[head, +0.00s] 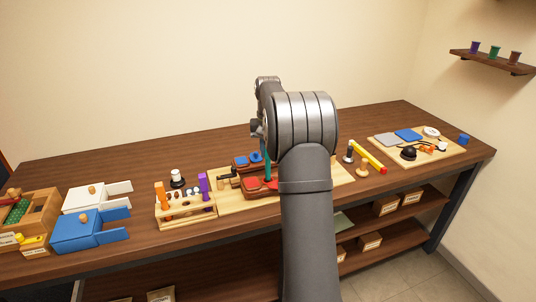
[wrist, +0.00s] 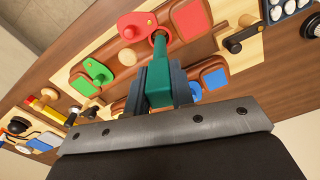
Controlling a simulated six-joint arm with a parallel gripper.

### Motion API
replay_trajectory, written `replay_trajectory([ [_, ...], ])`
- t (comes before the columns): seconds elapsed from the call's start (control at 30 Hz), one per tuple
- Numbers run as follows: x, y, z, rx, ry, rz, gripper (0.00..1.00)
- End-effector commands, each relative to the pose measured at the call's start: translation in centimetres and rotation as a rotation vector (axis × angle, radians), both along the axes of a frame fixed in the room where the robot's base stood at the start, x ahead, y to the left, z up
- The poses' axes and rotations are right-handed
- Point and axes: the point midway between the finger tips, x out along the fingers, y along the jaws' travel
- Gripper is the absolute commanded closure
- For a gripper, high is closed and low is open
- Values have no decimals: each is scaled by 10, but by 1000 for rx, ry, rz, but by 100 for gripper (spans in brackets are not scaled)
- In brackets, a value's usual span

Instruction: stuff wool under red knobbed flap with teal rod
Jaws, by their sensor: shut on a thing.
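My gripper (wrist: 160,88) is shut on the teal rod (wrist: 160,62). In the wrist view the rod points away from the jaws, and its far end meets a round red-rimmed spot beside the red knobbed flap (wrist: 137,20). I cannot tell whether the end touches it or goes under it. In the head view the rod (head: 267,166) stands nearly upright over the red pieces, with my arm hiding much of the right side. I cannot make out the wool in either view.
A green knobbed flap (wrist: 97,72) and other red and blue pads (wrist: 195,91) lie close around the jaws. A wooden rack (head: 186,212) with orange and purple handles stands left of the board. A red-and-yellow stick (head: 368,157) lies to the right.

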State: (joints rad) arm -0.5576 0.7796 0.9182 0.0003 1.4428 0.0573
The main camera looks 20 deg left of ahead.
Motion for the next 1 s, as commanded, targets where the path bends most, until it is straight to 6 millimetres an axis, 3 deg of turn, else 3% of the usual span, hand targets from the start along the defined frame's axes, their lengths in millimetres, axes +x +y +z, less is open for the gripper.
replay_trajectory([
  [0.6,0,0,44,1,-2,0,95],
  [1.0,0,0,51,0,0,0,95],
])
